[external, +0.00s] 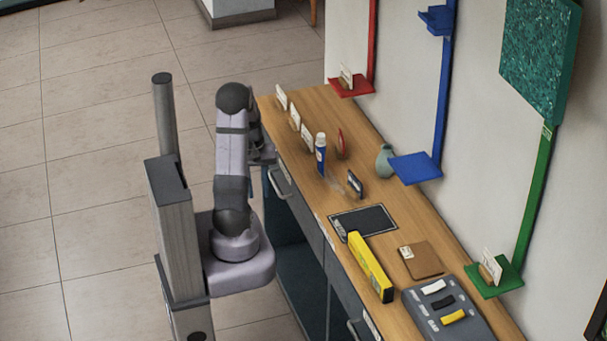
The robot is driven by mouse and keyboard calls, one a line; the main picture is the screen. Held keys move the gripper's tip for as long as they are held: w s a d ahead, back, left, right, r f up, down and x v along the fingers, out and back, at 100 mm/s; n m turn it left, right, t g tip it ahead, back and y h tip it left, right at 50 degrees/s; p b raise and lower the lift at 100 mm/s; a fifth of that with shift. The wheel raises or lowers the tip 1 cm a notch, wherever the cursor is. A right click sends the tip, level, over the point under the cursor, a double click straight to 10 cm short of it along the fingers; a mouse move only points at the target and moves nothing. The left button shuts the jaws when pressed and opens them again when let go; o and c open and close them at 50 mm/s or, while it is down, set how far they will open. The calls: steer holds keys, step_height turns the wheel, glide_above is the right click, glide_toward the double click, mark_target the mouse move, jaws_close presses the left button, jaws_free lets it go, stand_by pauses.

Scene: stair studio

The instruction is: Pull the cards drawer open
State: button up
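A long wooden-topped cabinet (320,120) has dark drawer fronts along its left side. One drawer handle (280,183), a pale bar, shows on the farther front, just right of my arm. A second handle (358,329) shows at the bottom edge on the nearer front. Both drawers look shut. The small labels on the fronts are too small to read, so I cannot tell which is the cards drawer. My gripper (263,154) is by the cabinet's left edge, beyond the farther handle and partly hidden behind my arm. Its fingers are not clear, and I see nothing held.
Coloured wall shelves (415,168) overhang the right side. The tiled floor (110,215) at left is clear.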

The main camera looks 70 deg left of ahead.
mark_target(274, 184)
steer(key=w+a+r+n+t+y, duration=0.1)
steer(key=w+a+r+n+t, duration=0.1)
steer(key=w+a+r, duration=0.4)
steer(key=shift+n, duration=0.8)
steer(key=shift+s+x, duration=0.2)
steer(key=shift+x, duration=1.1)
steer(key=shift+s+x, duration=0.25)
steer(key=shift+x, duration=1.1)
steer(key=shift+s+x, duration=0.2)
steer(key=shift+x, duration=1.1)
steer(key=shift+d+f, duration=0.1)
steer(key=shift+f, duration=0.05)
jaws_close()
